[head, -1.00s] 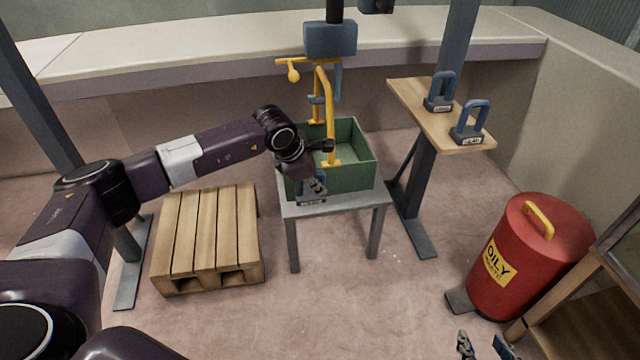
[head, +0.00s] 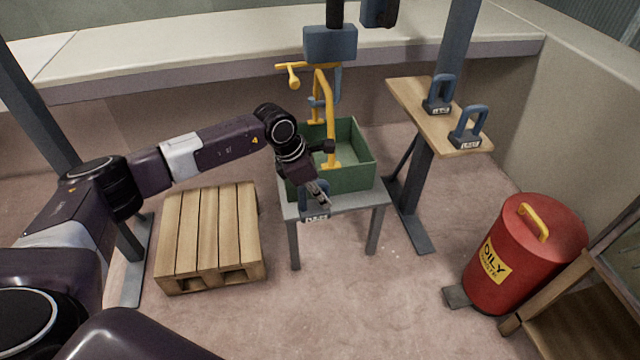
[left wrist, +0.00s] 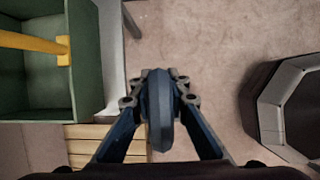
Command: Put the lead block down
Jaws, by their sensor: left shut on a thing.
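The lead block (head: 316,217) is dark, with a white label and a blue loop handle. My left gripper (head: 319,197) is shut on the handle, which shows between its fingers in the left wrist view (left wrist: 160,112). In the head view the block overlaps the front edge of the small grey table (head: 350,202). In the left wrist view the handle is over the floor, just off the table's edge. The block's underside is hidden. Two similar blocks (head: 438,106) (head: 467,138) stand on the wooden shelf (head: 412,97). My right gripper is not in view.
A green open bin (head: 348,180) stands on the grey table, with a yellow bar frame (head: 331,120) at it. A wooden pallet (head: 210,235) lies on the floor to the left. A red oily-waste can (head: 525,255) stands to the right. Floor in front of the table is clear.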

